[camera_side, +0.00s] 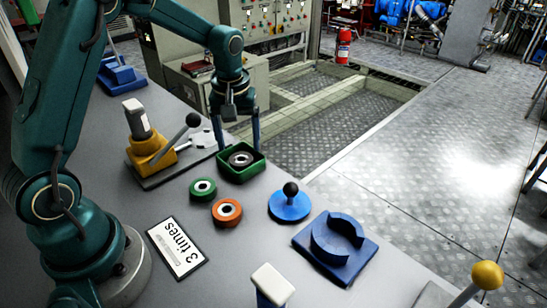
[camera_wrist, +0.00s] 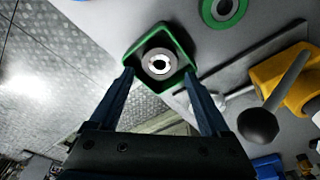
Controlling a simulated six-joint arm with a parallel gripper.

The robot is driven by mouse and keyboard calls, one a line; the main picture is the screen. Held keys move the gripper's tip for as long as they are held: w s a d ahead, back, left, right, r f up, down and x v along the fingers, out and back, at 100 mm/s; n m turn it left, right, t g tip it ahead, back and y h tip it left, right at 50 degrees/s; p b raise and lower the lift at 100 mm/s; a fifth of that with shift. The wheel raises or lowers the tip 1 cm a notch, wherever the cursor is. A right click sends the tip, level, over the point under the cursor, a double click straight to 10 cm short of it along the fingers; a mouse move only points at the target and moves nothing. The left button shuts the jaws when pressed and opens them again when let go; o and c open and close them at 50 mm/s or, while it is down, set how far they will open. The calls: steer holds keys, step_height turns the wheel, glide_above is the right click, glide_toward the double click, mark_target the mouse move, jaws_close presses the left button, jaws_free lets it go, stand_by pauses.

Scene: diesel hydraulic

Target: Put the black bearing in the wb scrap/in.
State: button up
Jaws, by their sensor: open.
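A black bearing (camera_side: 241,159) with a pale metal centre lies inside a small green square bin (camera_side: 247,177) at the table's far edge. In the wrist view the bearing (camera_wrist: 158,62) sits within the green bin's walls (camera_wrist: 186,45). My gripper (camera_side: 240,146) is above the bin, fingers pointing down and spread apart. In the wrist view its fingertips (camera_wrist: 159,75) are to either side of the bin's near part, with nothing held between them. No label reading "wb scrap/in" is visible on the bin.
A green ring (camera_side: 203,188) and an orange ring (camera_side: 227,212) lie near the bin. A yellow lever device (camera_side: 151,151) stands left. A blue knobbed disc (camera_side: 290,205) and a blue cradle (camera_side: 338,245) are right. A "3 times" card (camera_side: 178,247) lies in front.

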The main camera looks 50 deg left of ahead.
mark_target(241, 164)
steer(key=s+d+r+m+t, duration=0.2)
steer(key=s+d+r+m, duration=0.3)
steer(key=s+r, duration=0.55)
steer(key=s+d+m+t+h, duration=0.1)
steer(key=s+d+m+t, duration=0.1)
steer(key=s+d+m, duration=0.2)
steer(key=s, duration=0.2)
steer(key=shift+s+d+f, duration=0.25)
steer(key=shift+s, duration=0.05)
